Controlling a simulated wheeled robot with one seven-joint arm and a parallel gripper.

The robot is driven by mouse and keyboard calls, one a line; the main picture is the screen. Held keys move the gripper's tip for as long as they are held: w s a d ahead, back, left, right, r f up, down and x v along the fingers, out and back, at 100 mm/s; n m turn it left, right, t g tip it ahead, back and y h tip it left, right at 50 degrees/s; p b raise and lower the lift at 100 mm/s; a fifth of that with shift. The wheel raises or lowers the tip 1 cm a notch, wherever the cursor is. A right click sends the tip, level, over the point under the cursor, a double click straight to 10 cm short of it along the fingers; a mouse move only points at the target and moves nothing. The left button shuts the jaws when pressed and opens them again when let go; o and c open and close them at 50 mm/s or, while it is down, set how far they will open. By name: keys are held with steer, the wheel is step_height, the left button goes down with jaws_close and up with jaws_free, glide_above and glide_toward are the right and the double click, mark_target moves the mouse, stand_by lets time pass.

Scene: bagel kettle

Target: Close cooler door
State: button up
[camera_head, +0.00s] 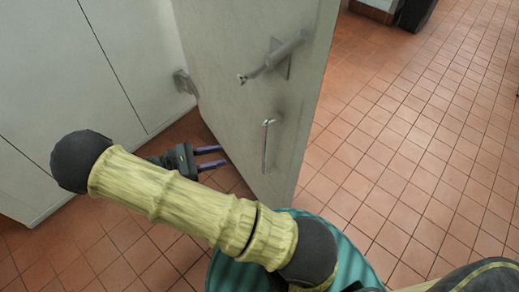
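The cooler door (250,85) is a tall pale grey panel standing open, swung out from the cooler body. It has a metal latch handle (272,62) near its upper part and a thin vertical bar handle (267,145) lower down, both on the face toward me. My gripper (216,158) is left of the door's lower part, with two purple fingers pointing right toward the door. The fingers are apart with nothing visible between them. I cannot tell whether the fingertips touch the door.
The white cooler wall (60,90) fills the left side. A metal hinge or catch (185,82) sits between wall and door. The red tile floor (410,140) is open on the right. A dark object (416,12) stands at the top right.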

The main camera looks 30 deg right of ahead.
mark_target(265, 141)
steer(key=shift+w+a+f+n+t+h, duration=0.25)
steer(key=shift+a+f+n+t+h, duration=0.15)
steer(key=shift+a+t+h, duration=0.2)
steer(key=shift+d, duration=0.15)
steer(key=d, duration=0.5)
steer(key=s+d, duration=0.1)
steer(key=d, duration=0.5)
steer(key=s+d, duration=0.1)
steer(key=d, duration=0.5)
steer(key=shift+d+b, duration=0.1)
steer(key=shift+b, duration=0.2)
jaws_close()
